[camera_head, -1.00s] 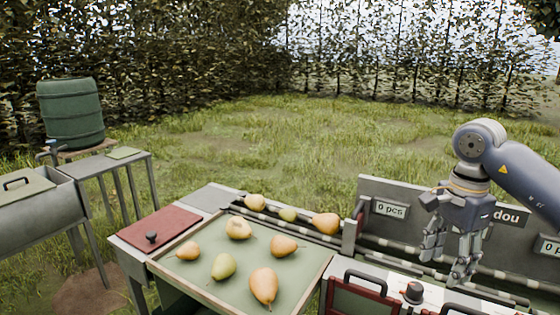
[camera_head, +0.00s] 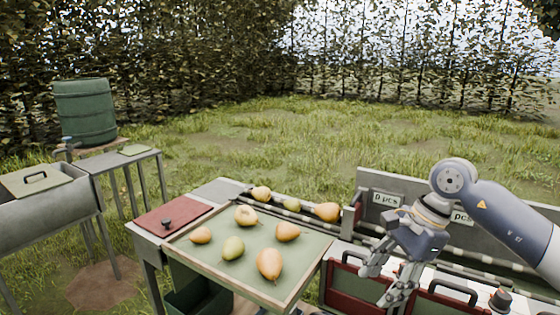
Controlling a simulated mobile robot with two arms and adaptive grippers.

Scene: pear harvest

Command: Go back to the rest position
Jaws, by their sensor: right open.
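My right gripper (camera_head: 387,282) hangs at the right of the head view, its fingers pointing down and to the left. It is open and empty, above the front of the sorting bench near a dark bin handle. More pears (camera_head: 326,211) lie in the channel behind the tray. My left gripper is not in view.
A panel with "0 pcs" displays (camera_head: 386,199) stands behind my right arm. Red-fronted bins (camera_head: 345,287) with dark handles line the bench front. A metal sink (camera_head: 45,215) and green barrel (camera_head: 85,112) stand at left. Open grass lies behind.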

